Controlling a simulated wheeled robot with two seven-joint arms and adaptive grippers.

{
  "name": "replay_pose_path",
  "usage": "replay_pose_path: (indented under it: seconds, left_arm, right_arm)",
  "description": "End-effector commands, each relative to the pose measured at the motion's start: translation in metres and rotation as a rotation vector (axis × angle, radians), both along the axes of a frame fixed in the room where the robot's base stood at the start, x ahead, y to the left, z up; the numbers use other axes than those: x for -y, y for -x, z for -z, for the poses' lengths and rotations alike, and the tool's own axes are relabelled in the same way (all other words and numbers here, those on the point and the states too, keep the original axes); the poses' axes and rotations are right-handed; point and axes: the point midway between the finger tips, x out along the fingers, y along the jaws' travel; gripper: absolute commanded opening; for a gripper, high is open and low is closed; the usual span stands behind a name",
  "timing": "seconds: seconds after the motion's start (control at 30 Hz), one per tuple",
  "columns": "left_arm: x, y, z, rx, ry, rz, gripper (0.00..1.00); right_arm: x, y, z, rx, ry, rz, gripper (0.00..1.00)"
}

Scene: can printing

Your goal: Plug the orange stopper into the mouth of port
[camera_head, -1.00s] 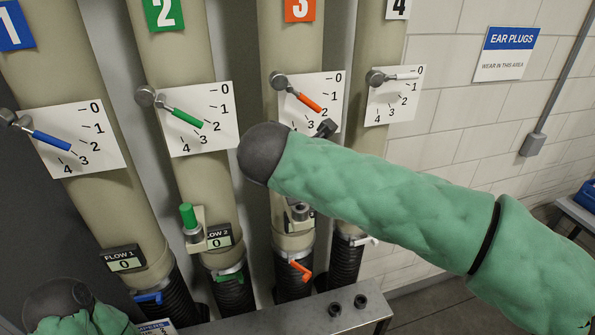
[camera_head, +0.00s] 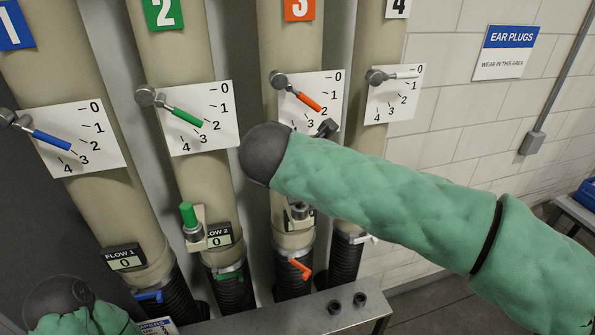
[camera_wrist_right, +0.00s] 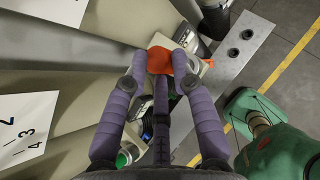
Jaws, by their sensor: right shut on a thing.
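My right gripper (camera_wrist_right: 163,72), with purple fingers, is shut on the orange stopper (camera_wrist_right: 160,58) in the right wrist view. In the head view my right arm hides this gripper and the stopper. The grey metal port (camera_head: 299,211) shows partly below my forearm on the third column, on a cream bracket. In the wrist view the stopper and fingers cover the port, so I cannot tell whether the stopper touches or enters its mouth. My left arm is at the bottom left of the head view; its gripper is out of view.
A green stopper (camera_head: 188,215) stands upright in the port on the second column. Dial plates (camera_head: 196,118) with lever handles are on the columns. An orange valve handle (camera_head: 300,268) is below the third port. A grey ledge (camera_head: 290,315) with two dark holes runs along the bottom.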

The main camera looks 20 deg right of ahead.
Motion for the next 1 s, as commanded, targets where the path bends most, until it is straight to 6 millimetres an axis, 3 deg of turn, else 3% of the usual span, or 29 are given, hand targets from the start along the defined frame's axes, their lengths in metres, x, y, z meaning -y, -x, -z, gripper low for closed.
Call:
replay_pose_path:
  seconds: [1.0]
  left_arm:
    - [0.0000,0.0000,-0.0023,0.000,0.000,0.000,0.40]
  right_arm:
    - [0.0002,-0.0001,0.0040,0.001,-0.005,0.000,0.00]
